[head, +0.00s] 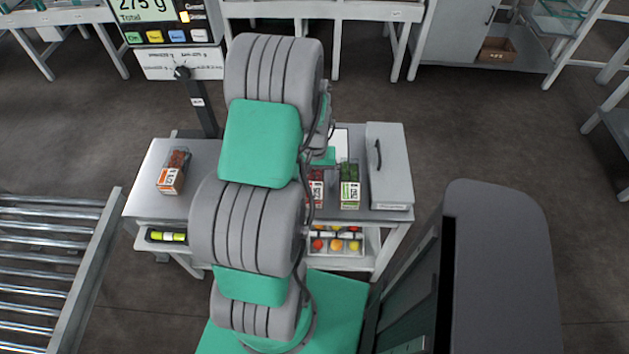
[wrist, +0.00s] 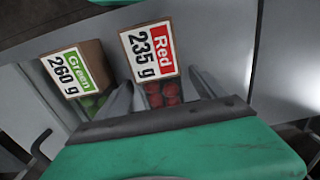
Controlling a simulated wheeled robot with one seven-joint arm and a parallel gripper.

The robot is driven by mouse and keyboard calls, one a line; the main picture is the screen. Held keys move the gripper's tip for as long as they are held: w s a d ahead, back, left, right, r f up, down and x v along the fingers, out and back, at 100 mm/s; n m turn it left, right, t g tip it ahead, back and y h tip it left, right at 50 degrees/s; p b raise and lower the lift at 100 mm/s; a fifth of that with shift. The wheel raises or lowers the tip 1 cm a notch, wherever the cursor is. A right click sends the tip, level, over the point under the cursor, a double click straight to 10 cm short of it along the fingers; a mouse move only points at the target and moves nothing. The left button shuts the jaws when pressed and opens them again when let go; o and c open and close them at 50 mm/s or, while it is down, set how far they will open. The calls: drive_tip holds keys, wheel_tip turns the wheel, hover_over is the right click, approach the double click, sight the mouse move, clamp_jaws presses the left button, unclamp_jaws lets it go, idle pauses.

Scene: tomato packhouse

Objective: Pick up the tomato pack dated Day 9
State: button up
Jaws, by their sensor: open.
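My gripper (wrist: 162,88) is open in the wrist view, its two fingers on either side of a tomato pack with a red label (wrist: 148,50) reading "Red 235 g". Red tomatoes show between the fingers; I cannot tell whether the fingers touch the pack. A pack with a green label (wrist: 67,74) reading "Green 260 g" is beside it. In the head view the red-label pack (head: 316,189) is partly hidden by my arm, and the green-label pack (head: 349,187) is to its right. A third pack, with an orange label (head: 172,171), stands at the table's left. No day date is readable.
The packs stand on a grey table (head: 143,202). A grey box with a handle (head: 390,165) is at its right end. A scale display (head: 155,15) rises behind. Trays of colourful fruit (head: 337,242) sit on the lower shelf. A roller conveyor (head: 40,262) is at left.

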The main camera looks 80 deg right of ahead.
drive_tip(key=c, duration=1.6)
drive_tip(key=shift+c, duration=0.6)
drive_tip(key=shift+r, duration=0.2)
